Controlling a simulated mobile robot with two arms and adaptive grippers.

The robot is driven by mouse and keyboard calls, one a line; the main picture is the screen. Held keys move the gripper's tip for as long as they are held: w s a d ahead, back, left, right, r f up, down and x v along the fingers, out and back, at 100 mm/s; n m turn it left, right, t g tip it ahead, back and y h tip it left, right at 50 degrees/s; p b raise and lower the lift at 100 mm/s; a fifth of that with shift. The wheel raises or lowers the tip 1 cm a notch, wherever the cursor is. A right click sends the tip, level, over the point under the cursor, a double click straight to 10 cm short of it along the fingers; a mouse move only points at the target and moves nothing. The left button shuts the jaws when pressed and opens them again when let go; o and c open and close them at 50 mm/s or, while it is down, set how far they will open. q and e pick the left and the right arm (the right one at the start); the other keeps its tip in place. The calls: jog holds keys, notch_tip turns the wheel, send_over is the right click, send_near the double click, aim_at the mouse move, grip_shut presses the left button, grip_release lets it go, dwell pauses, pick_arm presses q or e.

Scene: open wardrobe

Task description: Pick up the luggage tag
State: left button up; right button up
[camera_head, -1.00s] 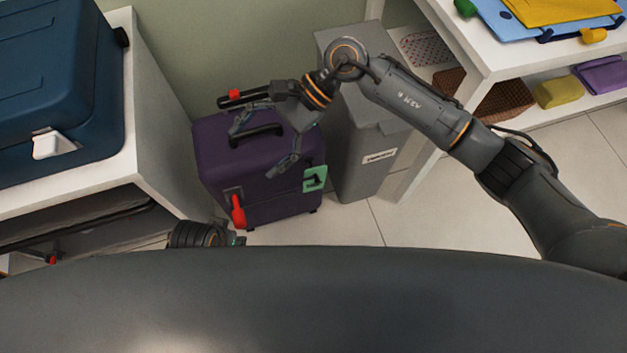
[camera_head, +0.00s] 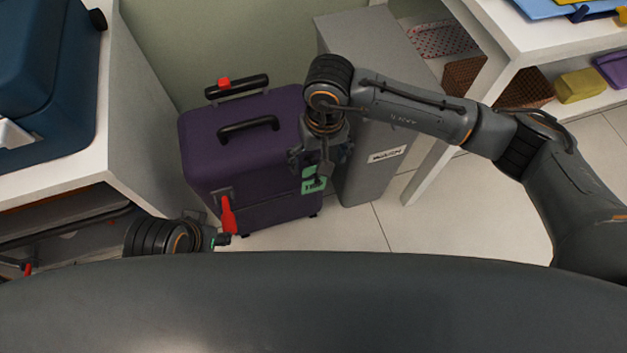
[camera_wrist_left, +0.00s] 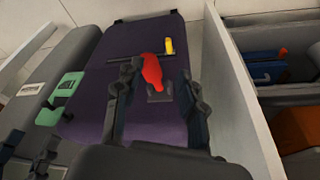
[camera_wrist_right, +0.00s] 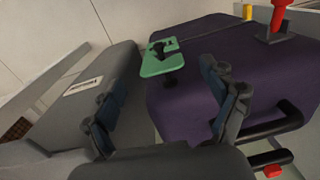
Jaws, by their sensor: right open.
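A purple suitcase (camera_head: 240,150) stands upright on the floor. A green flat tag (camera_head: 314,180) hangs at its right front edge; it also shows in the right wrist view (camera_wrist_right: 160,66). A red elongated piece (camera_head: 228,215) is on the suitcase front, also seen in the left wrist view (camera_wrist_left: 152,72). My right gripper (camera_head: 318,172) points down just at the green tag, partly covering it; in its wrist view (camera_wrist_right: 165,95) the fingers are apart, with the tag beyond them. My left gripper (camera_wrist_left: 158,85) is open, its fingers apart with the red piece beyond between them.
A grey bin (camera_head: 375,165) with a white label stands close to the suitcase's right. A white shelf with a blue case (camera_head: 45,90) is at the left. A white shelf unit (camera_head: 530,45) with baskets and folded cloths is at the right. Tiled floor (camera_head: 400,225) is clear in front.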

pick_arm(q)
jog(key=shift+w+d+t+b, duration=0.2)
jog(key=shift+w+t+b, duration=0.1)
jog(key=shift+w, duration=0.3)
jog(key=shift+w+d+t+b, duration=0.15)
jog(key=shift+w+t, duration=0.15)
jog(key=shift+w, duration=0.3)
pick_arm(e)
send_over(308, 186)
jog(key=d, duration=0.2)
jog(key=f, duration=0.4)
jog(key=shift+w+f, duration=0.35)
jog(key=shift+w, duration=0.05)
pick_arm(q)
jog(key=shift+w+d+r, duration=0.1)
jog(key=shift+w, duration=0.15)
pick_arm(e)
jog(key=shift+f, duration=0.2)
jog(key=c, duration=0.9)
